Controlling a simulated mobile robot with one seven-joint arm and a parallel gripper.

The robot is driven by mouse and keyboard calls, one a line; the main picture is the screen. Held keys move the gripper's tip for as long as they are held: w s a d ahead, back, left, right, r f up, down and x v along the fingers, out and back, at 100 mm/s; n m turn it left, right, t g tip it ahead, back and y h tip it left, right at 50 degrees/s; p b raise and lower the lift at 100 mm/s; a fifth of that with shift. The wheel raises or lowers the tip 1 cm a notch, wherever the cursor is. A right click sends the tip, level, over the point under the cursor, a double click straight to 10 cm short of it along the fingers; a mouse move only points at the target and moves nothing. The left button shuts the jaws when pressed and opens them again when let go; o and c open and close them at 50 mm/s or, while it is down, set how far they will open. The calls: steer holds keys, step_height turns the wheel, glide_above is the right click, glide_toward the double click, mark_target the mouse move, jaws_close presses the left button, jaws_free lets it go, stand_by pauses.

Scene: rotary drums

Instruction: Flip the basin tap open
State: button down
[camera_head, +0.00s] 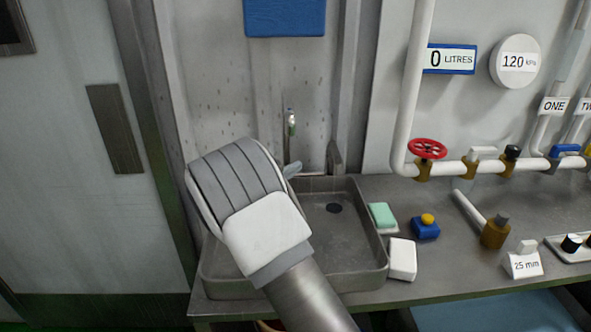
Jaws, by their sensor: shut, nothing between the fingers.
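The basin (372,262) is a grey metal sink set at the left end of the bench, with a dark drain (333,208) in its floor. Behind it, the basin tap (291,125) stands upright against the wall with a shiny top. A small grey-blue lever-like piece (293,169) shows low beside my arm; I cannot tell if it belongs to the tap. The white and grey end of my arm with my gripper (245,205) is over the basin's left side, hiding part of it. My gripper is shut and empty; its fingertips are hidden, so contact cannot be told.
A green sponge-like block (382,215), a white block (402,259) and a blue block with a yellow button (426,227) lie right of the basin. A pipe with a red handwheel (428,149) runs along the wall. A metal post (348,90) stands behind the basin.

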mark_target(332, 154)
steer(key=w+d, duration=0.1)
steer(key=d, duration=0.2)
steer(key=w+d, duration=0.2)
steer(key=d, duration=0.1)
steer(key=w+d, duration=0.2)
steer(key=d, duration=0.1)
steer(key=shift+p, duration=0.4)
